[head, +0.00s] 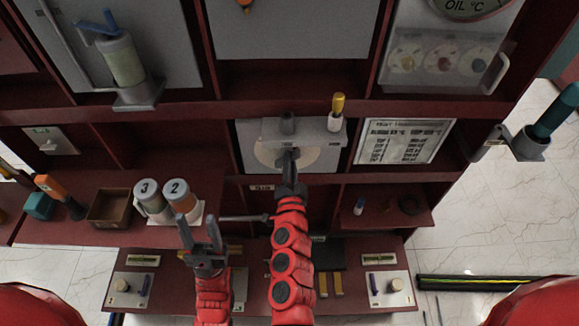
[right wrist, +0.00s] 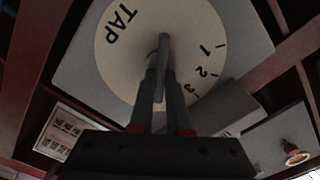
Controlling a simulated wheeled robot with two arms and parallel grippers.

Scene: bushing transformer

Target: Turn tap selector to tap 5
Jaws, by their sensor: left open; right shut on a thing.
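The tap selector is a round cream dial (head: 312,156) on a pale plate in the middle of the cabinet in the head view. In the right wrist view the dial (right wrist: 125,70) shows the word TAP and the numbers 1, 2 and 3; the rest of its scale is hidden. My right gripper (head: 288,160) is at the dial's centre, its fingers (right wrist: 165,90) shut on the grey selector handle (right wrist: 163,45). My left gripper (head: 200,238) is open and empty, lower left of the dial, in front of the shelf.
Jars marked 3 and 2 (head: 148,193) stand left, near my left gripper. A teal cylinder (head: 554,115) sits in a holder at the right edge.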

